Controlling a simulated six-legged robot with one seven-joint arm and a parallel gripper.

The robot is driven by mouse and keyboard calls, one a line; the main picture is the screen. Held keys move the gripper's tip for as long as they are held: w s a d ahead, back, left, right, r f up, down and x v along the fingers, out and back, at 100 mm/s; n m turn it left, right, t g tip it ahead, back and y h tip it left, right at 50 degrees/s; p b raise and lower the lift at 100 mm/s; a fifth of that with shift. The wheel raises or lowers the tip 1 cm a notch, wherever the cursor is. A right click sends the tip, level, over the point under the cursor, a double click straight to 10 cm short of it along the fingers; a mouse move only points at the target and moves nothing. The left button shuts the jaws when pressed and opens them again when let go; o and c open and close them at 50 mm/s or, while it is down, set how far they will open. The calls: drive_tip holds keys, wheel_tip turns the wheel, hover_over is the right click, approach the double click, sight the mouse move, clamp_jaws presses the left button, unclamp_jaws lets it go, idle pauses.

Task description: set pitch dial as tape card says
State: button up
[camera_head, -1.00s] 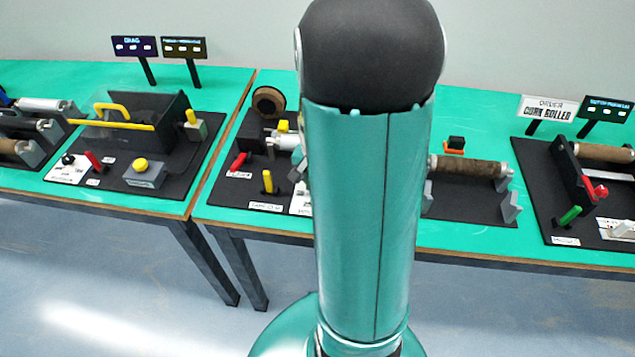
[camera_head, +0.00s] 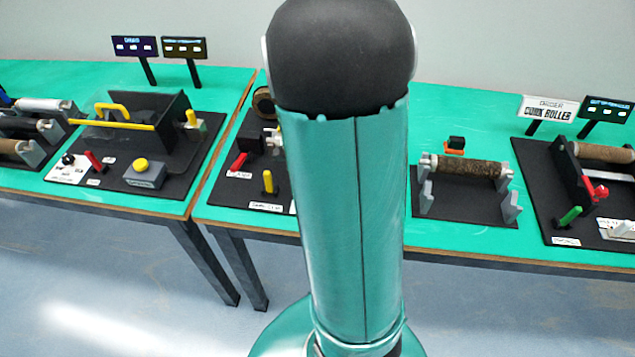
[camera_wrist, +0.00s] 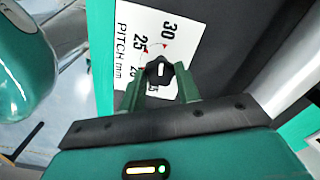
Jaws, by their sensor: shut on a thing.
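In the wrist view, the black pitch dial (camera_wrist: 159,70) with a white mark sits on a white scale plate (camera_wrist: 150,38). The plate reads "PITCH mm" with 30, 25 and a partly covered 20; a small red mark shows near 25 and 30. The dial's exact setting is hard to read. My gripper (camera_wrist: 161,86) has its green fingers closed on the sides of the dial. In the head view my arm hides the dial and gripper. I cannot make out a tape card in either view.
On the green bench (camera_head: 470,110), a brown cork roller (camera_head: 467,167) rests on grey supports at right. A station with red (camera_head: 238,161) and yellow levers (camera_head: 268,181) stands left of my arm. An "ORDER CORK ROLLER" sign (camera_head: 549,109) stands at the back right.

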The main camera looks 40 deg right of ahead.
drive_tip(key=shift+m, duration=0.9)
drive_tip(key=o, duration=1)
drive_tip(key=shift+c, duration=0.2)
wheel_tip(320, 180, up, 14)
